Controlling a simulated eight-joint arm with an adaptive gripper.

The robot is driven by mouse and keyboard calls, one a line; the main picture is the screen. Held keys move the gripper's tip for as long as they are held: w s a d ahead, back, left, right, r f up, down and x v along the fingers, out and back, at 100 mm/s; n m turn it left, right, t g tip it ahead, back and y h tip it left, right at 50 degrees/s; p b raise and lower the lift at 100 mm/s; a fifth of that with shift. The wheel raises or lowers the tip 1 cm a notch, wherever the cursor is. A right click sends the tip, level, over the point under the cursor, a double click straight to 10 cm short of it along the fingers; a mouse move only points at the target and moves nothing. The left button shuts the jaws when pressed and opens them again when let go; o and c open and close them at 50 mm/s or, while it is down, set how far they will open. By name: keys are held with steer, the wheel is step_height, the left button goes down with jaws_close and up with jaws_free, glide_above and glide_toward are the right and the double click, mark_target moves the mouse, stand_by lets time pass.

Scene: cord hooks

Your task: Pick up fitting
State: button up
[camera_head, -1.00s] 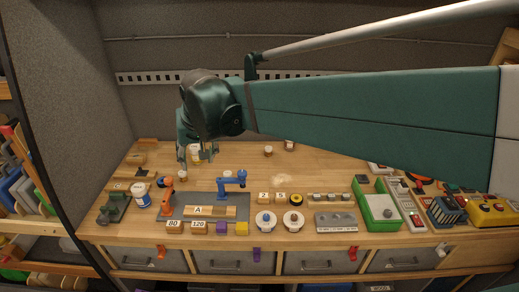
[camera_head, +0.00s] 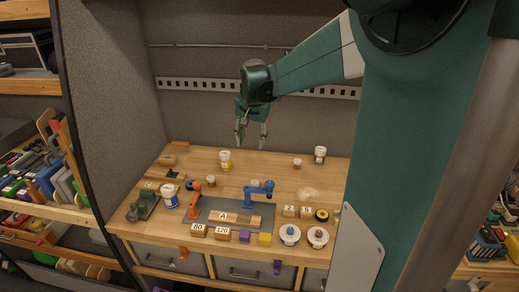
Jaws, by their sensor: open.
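My gripper (camera_head: 252,146) hangs above the back of the wooden bench, fingers pointing down, open and empty. I cannot tell for sure which of the small bench objects is the fitting. Another small brown piece (camera_head: 211,181) stands left of the blue clamp-like device (camera_head: 259,193). My gripper touches none of these.
A dark mat (camera_head: 235,209) holds an orange device (camera_head: 195,201) and a wooden block marked A (camera_head: 223,217). Number blocks, coloured cubes and two white round pieces line the front. My arm hides the bench's right part.

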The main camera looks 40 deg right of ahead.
steer(key=w+d+f+m+g, duration=0.1)
steer(key=w+d+f+m, duration=0.15)
steer(key=d+f, duration=0.4)
steer(key=w+d+f+m, duration=0.2)
steer(key=w+d+f, duration=0.1)
steer(key=d, duration=0.7)
steer(key=m+g+y, duration=0.1)
steer(key=m+g, duration=0.1)
steer(key=m, duration=0.2)
glide_above(298, 160)
steer(key=a, duration=0.1)
step_height(298, 160, down, 12)
steer(key=shift+f+p, duration=0.1)
steer(key=shift+p, duration=0.2)
steer(key=shift+d+f, duration=0.3)
steer(key=shift+f, duration=1.3)
steer(key=shift+f+p, duration=0.45)
steer(key=shift+f, duration=2.15)
